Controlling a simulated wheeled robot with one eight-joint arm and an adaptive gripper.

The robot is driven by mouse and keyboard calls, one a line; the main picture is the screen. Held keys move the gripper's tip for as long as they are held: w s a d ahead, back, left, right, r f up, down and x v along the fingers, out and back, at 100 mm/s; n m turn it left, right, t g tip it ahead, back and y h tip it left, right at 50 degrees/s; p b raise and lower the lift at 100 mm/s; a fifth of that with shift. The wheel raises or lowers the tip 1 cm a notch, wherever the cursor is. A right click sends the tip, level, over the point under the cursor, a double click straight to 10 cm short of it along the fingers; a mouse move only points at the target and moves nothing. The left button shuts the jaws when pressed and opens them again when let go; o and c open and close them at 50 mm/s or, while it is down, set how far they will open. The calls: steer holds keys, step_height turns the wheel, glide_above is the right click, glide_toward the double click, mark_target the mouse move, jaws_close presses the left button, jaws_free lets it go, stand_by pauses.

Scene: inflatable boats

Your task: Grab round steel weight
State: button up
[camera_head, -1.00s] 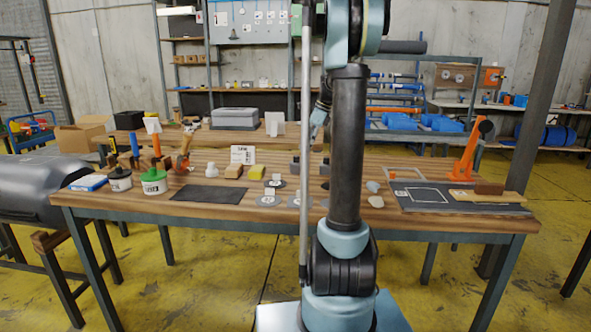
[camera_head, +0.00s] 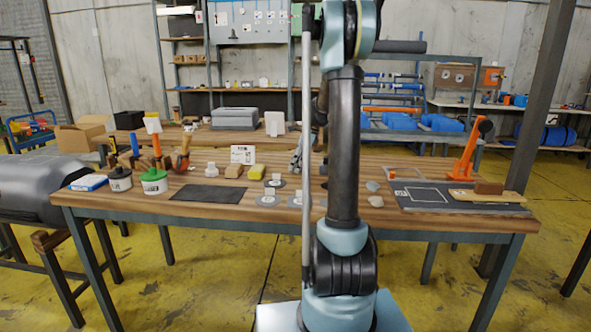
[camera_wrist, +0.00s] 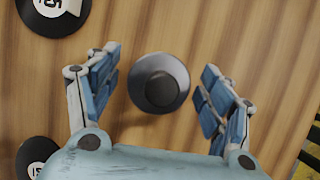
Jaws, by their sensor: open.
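The round steel weight (camera_wrist: 158,83) is a dark grey disc with a raised darker knob, seen from above on the wooden table top in the wrist view. My gripper (camera_wrist: 161,75) is open, with one blue-grey finger on each side of the weight and a visible gap to it on both sides. I cannot tell the exact height of the fingertips above the table. In the head view my gripper (camera_head: 297,160) is low over the back part of the table, partly hidden by my arm, and the weight cannot be made out there.
Black discs with white labels lie at the upper left (camera_wrist: 55,12) and lower left (camera_wrist: 38,158) in the wrist view. In the head view, a dark mat (camera_head: 210,194), a green-lidded can (camera_head: 154,182) and an orange stand (camera_head: 466,158) are on the table.

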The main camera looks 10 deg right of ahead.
steer(key=shift+c, duration=0.4)
jaws_close()
steer(key=shift+r, duration=0.15)
